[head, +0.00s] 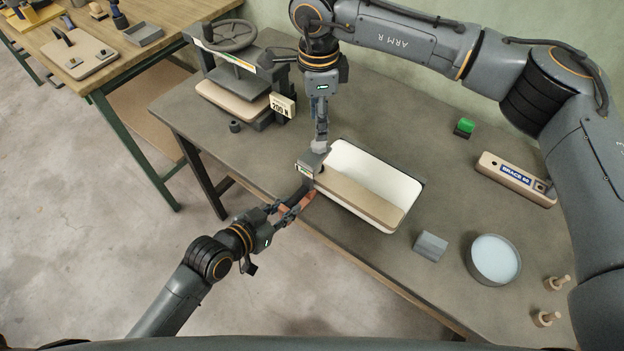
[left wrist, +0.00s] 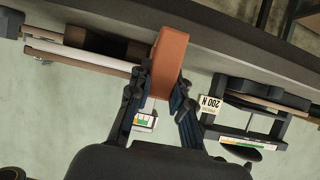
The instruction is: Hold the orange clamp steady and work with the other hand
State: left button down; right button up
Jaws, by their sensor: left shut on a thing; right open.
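The orange clamp shows in the head view as an orange grip (head: 300,200) at the left corner of a white-topped curved board (head: 373,168); a dark grey clamp body (head: 309,161) sits above it at the board's edge. My left gripper (head: 287,210) is shut on the orange part. In the left wrist view the orange block (left wrist: 168,62) stands between its two fingers. My right gripper (head: 321,139) is open and points down just above the clamp body; whether it touches is unclear. A tan strip (head: 360,198) lies along the board's front side.
A press (head: 233,68) with a handwheel and a "200 N" sign (head: 282,106) stands at the table's left. A grey block (head: 430,246), a round dish (head: 494,259), wooden pegs (head: 546,318), a labelled brace (head: 515,178) and a green-topped block (head: 465,127) lie to the right.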

aim_at(319, 143)
jog(key=shift+w+f, duration=0.1)
jog(key=shift+f, duration=3.3)
jog(key=c, duration=0.8)
jog(key=shift+o, duration=0.2)
jog(key=shift+m, duration=0.9)
